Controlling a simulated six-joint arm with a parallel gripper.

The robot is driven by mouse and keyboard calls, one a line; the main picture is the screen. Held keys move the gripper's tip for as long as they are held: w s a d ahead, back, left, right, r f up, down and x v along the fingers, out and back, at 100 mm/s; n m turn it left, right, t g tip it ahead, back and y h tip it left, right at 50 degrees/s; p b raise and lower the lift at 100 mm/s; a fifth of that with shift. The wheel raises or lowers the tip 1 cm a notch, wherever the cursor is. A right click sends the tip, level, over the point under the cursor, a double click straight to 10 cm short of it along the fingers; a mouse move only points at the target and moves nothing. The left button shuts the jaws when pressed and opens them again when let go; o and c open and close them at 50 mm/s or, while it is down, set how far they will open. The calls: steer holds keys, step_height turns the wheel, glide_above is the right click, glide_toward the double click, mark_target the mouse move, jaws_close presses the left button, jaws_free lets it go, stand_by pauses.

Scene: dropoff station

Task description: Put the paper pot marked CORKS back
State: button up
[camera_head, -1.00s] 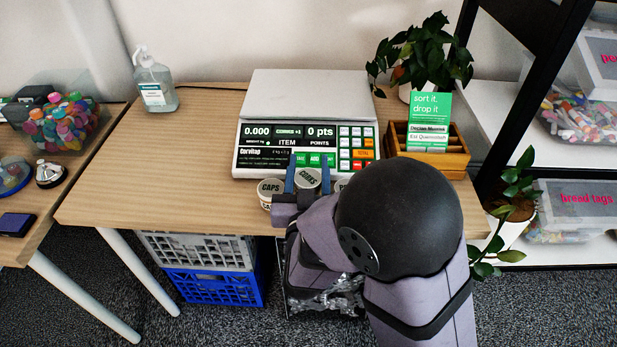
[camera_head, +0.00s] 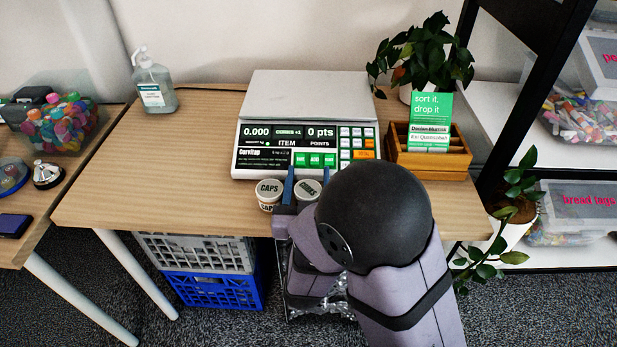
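The paper pot marked CORKS (camera_head: 308,189) has a pale round lid with dark lettering. It is between the two blue fingers of my gripper (camera_head: 307,183), which appear shut on it, with one finger on each side. The pot's lower part is hidden by my gripper, so I cannot tell whether it touches the table. A pot marked CAPS (camera_head: 269,190) stands just to the left, close to the left finger, in front of the scale. My forearm and black joint cover the area to the right.
The scale (camera_head: 262,83) reads 0.000 and stands behind the pots on the wooden table (camera_head: 140,180). A wooden card box (camera_head: 455,160) with a green sign is at the right. A sanitizer bottle (camera_head: 155,90) stands back left. The table's left part is clear.

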steer(key=shift+r, duration=0.2)
steer(key=shift+s, duration=0.8)
steer(key=shift+s+r+p, duration=0.15)
steer(key=shift+s+p, duration=0.15)
steer(key=shift+p, duration=0.3)
steer(key=shift+s+p, duration=0.15)
steer(key=shift+p, duration=1)
steer(key=s+p, duration=0.1)
steer(key=p, duration=0.2)
steer(key=shift+s+f+p, duration=0.2)
steer(key=shift+s+p, duration=0.05)
steer(key=shift+p, duration=0.45)
steer(key=shift+r, duration=0.1)
